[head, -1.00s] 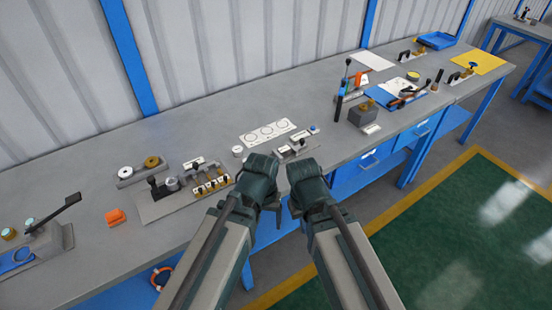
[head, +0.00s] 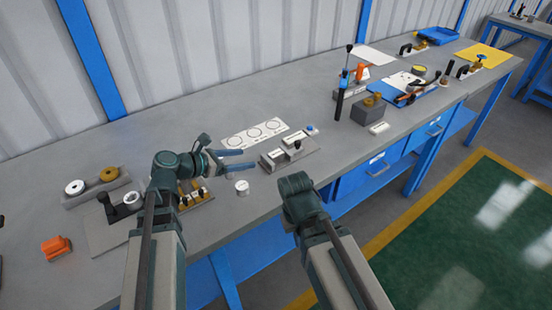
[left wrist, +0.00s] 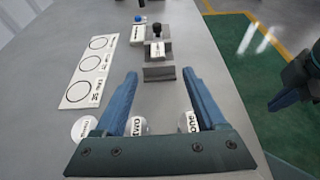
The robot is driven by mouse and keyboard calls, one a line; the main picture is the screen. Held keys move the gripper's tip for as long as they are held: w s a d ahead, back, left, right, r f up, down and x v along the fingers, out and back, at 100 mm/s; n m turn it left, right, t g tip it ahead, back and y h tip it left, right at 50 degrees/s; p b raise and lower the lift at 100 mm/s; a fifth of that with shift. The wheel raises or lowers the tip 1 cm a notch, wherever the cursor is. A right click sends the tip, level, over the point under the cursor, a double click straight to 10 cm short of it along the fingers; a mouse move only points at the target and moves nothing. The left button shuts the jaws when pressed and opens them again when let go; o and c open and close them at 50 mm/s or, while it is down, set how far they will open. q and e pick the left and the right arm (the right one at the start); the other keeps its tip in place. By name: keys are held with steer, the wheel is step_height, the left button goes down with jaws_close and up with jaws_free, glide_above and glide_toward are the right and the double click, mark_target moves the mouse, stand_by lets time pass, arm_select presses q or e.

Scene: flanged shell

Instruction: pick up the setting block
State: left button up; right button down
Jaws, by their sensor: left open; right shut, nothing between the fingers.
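No label reading "setting block" is legible, so I cannot tell for certain which part it is. A low grey fixture (head: 290,152) with a dark knob and white labels lies on the bench ahead of my left gripper (head: 248,160). It also shows in the left wrist view (left wrist: 158,72), beyond the fingertips. My left gripper is open and empty, its blue fingers spread and pointing at the fixture, apart from it. A dark grey block (head: 366,113) with a brass knob stands further right. My right gripper (head: 298,190) is shut by the bench's front edge, its fingertips mostly hidden.
A white card with three circles (head: 255,133) lies behind the fixture. White round labelled pieces (left wrist: 135,126) show under my left fingers. A rack with brass parts (head: 190,195) is beside my left wrist. An orange piece (head: 56,247) lies left. Bare bench lies behind the card.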

mark_target(273, 154)
arm_select(q)
steer(key=b+x, duration=0.2)
steer(key=x, duration=0.5)
steer(key=shift+f+b, duration=0.25)
steer(key=shift+b, duration=0.1)
steer(key=shift+w+d+f, duration=0.1)
steer(key=shift+w+d, duration=0.25)
steer(key=shift+d, duration=0.2)
steer(key=b+x, duration=0.1)
steer(key=x, duration=0.1)
steer(key=b+x, duration=0.1)
steer(key=x, duration=0.1)
steer(key=shift+w+f, duration=0.25)
steer(key=shift+w, duration=0.15)
steer(key=shift+w+d, duration=0.15)
steer(key=shift+d, duration=0.1)
jaws_close()
